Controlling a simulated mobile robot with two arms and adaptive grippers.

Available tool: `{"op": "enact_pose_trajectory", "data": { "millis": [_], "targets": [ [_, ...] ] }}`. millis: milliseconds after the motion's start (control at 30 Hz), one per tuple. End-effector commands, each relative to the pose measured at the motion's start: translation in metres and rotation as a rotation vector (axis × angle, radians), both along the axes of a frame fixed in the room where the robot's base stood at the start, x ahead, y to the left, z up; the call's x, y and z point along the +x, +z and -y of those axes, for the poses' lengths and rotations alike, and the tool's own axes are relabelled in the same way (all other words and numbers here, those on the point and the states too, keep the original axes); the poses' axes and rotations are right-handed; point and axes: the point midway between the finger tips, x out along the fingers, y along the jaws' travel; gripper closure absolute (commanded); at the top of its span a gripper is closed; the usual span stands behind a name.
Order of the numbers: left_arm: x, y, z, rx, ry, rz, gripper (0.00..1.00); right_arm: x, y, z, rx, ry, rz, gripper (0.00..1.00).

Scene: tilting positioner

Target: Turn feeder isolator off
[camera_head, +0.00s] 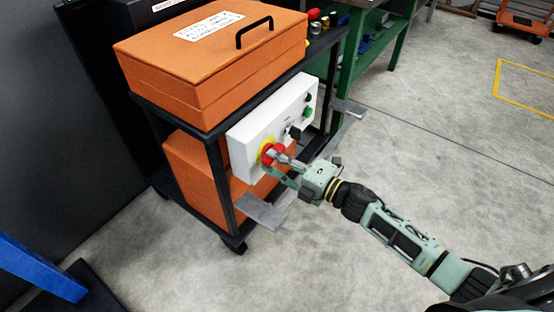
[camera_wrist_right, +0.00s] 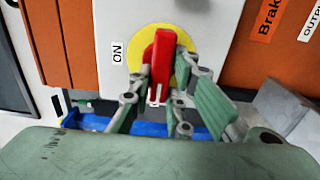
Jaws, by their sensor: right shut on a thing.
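The feeder isolator is a red rotary handle on a yellow disc (camera_head: 265,153), on the left end of a white control box (camera_head: 247,137). In the right wrist view the red handle (camera_wrist_right: 161,62) stands upright in the picture on the yellow disc (camera_wrist_right: 183,60). A sideways "ON" label (camera_wrist_right: 118,52) is on the white plate left of the disc. My right gripper (camera_head: 277,156) reaches the handle from the front; in the wrist view its green fingers (camera_wrist_right: 165,95) are shut on the handle's lower part. The fingers hide some of the handle. My left gripper is not in view.
The box hangs on a black cart frame (camera_head: 215,185) with an orange case (camera_head: 200,85) on top. Grey plates (camera_head: 262,210) jut out near my right gripper. A green bench (camera_head: 378,65) stands behind. The floor to the right is open.

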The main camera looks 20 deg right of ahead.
Motion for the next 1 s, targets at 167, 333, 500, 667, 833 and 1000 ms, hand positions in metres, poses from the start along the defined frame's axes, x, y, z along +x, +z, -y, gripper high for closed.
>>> {"op": "enact_pose_trajectory", "data": {
  "millis": [167,333,500,667,833,1000],
  "targets": [
    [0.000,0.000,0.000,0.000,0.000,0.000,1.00,-0.001,-0.002,0.000,-0.005,0.002,0.000,0.75],
    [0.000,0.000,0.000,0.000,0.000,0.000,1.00,0.000,-0.001,0.000,-0.003,0.001,0.000,0.64],
    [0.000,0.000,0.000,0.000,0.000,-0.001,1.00,0.000,-0.001,0.000,-0.002,0.001,0.000,0.64],
    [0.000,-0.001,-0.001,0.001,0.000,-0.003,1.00,-0.003,-0.001,0.003,-0.002,0.000,-0.001,0.64],
    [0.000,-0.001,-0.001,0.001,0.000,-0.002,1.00,-0.023,-0.002,0.017,-0.004,-0.001,-0.003,0.64],
    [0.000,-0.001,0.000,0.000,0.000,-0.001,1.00,-0.051,-0.003,0.039,-0.003,0.000,-0.005,0.64]
  ]
}}
